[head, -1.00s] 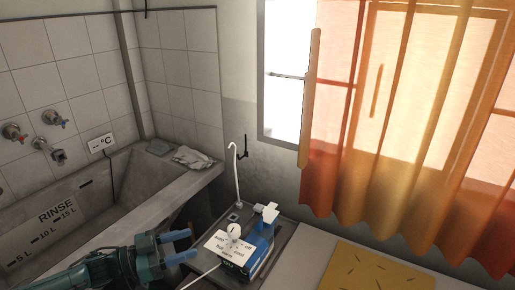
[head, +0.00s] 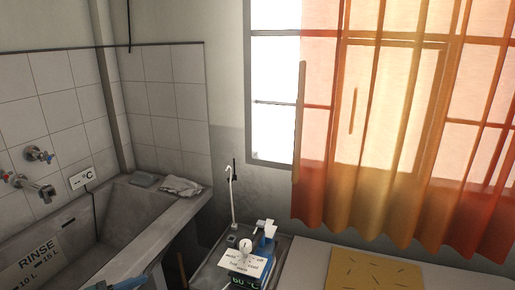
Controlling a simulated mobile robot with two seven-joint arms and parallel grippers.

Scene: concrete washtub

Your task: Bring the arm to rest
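Only a small blue part of my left gripper (head: 135,283) shows at the bottom edge of the head view, in front of the concrete washtub (head: 150,245). Its arm and most of its fingers are cut off by the frame, so I cannot tell whether it is open or shut. I see nothing held in the part that shows. My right gripper is not in view.
The washtub runs along the left wall under a tap (head: 42,190), with a grey cloth (head: 181,187) on its rim. A yellow mat (head: 372,272) lies on the pale counter (head: 312,268). An orange curtain (head: 395,130) hangs behind.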

